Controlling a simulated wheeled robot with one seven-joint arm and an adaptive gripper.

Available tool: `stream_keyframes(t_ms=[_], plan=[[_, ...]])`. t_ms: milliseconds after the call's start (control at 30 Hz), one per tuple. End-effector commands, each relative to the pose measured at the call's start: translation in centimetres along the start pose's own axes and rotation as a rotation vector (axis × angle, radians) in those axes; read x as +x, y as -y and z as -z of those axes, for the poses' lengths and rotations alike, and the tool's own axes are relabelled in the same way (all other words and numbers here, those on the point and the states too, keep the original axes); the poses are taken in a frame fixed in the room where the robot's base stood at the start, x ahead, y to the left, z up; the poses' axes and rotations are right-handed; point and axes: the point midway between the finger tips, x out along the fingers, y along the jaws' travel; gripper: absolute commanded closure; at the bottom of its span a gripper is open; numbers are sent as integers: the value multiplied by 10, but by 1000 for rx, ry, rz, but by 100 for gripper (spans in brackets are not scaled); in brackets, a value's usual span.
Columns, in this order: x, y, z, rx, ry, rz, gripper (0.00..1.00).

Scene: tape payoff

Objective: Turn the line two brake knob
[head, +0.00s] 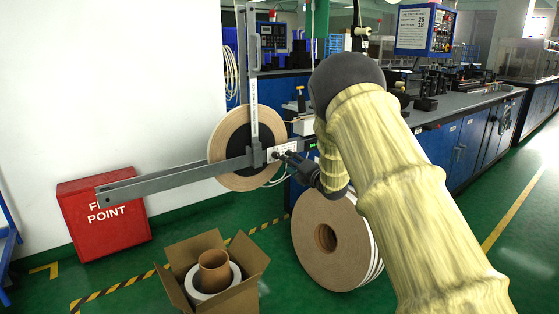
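A payoff stand with a grey horizontal bar (170,180) and an upright post holds a tan tape reel (222,146) with a dark hub. A small white plate (284,147) sits at the right end of the bar, by the reel. A small dark knob-like part (276,155) shows just under the plate, but I cannot read which line it belongs to. My gripper (286,157) is at the plate, its dark tip at or very close to the knob. Whether it touches the knob, and how its fingers stand, is too small to tell.
A large tape roll (312,265) stands on the green floor below my arm. An open cardboard box (232,293) with rolls is at the front. A red fire point box (105,215) stands by the white wall. Blue benches (455,150) line the right; floor there is clear.

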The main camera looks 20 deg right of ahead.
Motion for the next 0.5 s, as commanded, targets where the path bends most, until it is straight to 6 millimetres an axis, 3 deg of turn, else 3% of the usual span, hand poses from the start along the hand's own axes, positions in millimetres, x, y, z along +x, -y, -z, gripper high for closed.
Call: stream_keyframes(t_ms=[300,500], plan=[[51,2,1,1,0,0,54],[71,2,1,2,-1,0,54]])
